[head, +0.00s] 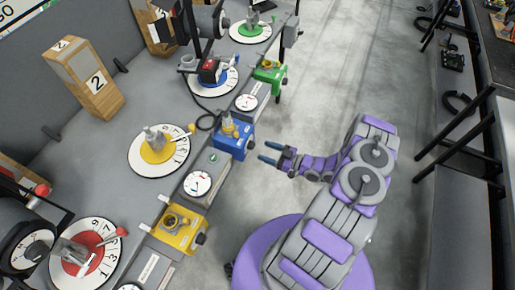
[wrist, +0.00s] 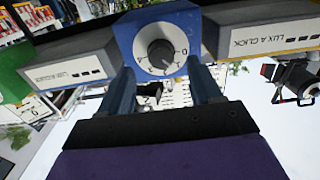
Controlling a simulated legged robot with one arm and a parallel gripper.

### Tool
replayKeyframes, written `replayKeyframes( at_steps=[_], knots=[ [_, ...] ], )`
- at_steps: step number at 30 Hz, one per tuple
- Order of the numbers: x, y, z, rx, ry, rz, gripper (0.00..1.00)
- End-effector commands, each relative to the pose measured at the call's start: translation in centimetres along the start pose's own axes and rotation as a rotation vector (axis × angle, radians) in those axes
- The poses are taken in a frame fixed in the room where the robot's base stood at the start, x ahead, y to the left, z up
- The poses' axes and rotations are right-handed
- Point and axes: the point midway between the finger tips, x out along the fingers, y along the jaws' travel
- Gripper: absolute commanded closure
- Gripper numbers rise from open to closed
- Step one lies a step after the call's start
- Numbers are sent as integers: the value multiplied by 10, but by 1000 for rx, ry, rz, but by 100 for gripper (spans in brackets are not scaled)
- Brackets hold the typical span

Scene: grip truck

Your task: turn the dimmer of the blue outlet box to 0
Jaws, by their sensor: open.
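The blue outlet box (head: 233,143) sits on the near edge of the grey bench in the head view. In the wrist view its blue face (wrist: 127,35) fills the top middle. The dimmer (wrist: 160,53) is a dark round knob on a white numbered disc, with a 0 at the disc's right side. The knob's exact setting is too small to read. My gripper (head: 266,152) is open, a little to the right of the box in the head view. In the wrist view my gripper (wrist: 163,88) has its two blue fingers apart, below and either side of the knob, with nothing between them.
A green box (head: 268,74) and a yellow box (head: 178,229) stand along the same bench edge. Grey lux meters sit beside the blue box, one (head: 198,181) on the near side. Open floor (head: 310,75) lies right of the bench. Black-framed racks stand at far right.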

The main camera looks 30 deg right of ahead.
Motion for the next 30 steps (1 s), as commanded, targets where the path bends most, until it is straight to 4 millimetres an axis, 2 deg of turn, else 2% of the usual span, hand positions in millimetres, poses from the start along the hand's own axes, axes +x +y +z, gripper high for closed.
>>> replayKeyframes(
  at_steps=[3,9,21,30],
  knots=[
    [20,-1,1,1,0,-4,36],
    [40,0,0,0,0,-2,36],
    [46,0,0,0,0,1,36],
    [46,0,0,0,0,1,64]
  ],
)
